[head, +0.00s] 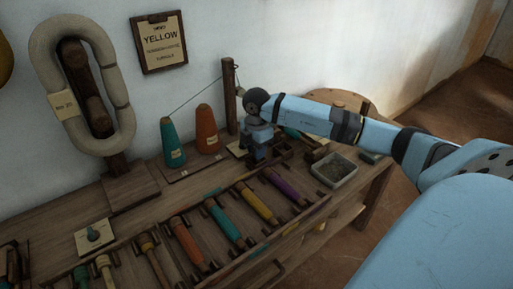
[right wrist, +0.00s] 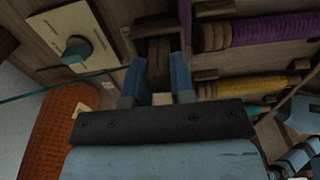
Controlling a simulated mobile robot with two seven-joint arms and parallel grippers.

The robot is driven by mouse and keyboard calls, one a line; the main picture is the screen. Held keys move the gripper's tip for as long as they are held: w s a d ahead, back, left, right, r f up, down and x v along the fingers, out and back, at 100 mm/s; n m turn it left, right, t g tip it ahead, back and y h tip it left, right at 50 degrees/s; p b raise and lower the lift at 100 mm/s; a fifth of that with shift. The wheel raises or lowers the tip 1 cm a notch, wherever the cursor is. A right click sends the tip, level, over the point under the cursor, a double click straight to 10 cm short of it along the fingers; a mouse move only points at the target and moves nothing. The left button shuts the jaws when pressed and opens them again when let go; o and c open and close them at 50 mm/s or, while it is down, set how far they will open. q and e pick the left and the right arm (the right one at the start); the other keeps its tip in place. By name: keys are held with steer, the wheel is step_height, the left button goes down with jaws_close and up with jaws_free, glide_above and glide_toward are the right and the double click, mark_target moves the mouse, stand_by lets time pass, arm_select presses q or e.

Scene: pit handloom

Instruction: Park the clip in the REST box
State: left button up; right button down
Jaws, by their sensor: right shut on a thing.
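My right gripper (head: 257,158) is over the back of the wooden bench, right of the orange cone. In the right wrist view its two blue fingers (right wrist: 156,88) are shut on a dark brown piece, which I take to be the clip (right wrist: 158,62). The clip is hidden by the gripper in the head view. A small dark wooden box (head: 284,150) lies just right of the gripper. I can read no REST label, so I cannot tell whether this is the REST box. My left gripper is not in view.
Teal (head: 173,147) and orange (head: 207,143) thread cones stand left of the gripper, near a wooden post (head: 229,97) with a thread. Several coloured bobbins, including a purple one (head: 285,187), lie along the front. A grey tray (head: 347,176) sits at the right.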

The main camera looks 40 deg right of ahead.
steer(key=c, duration=0.6)
jaws_free()
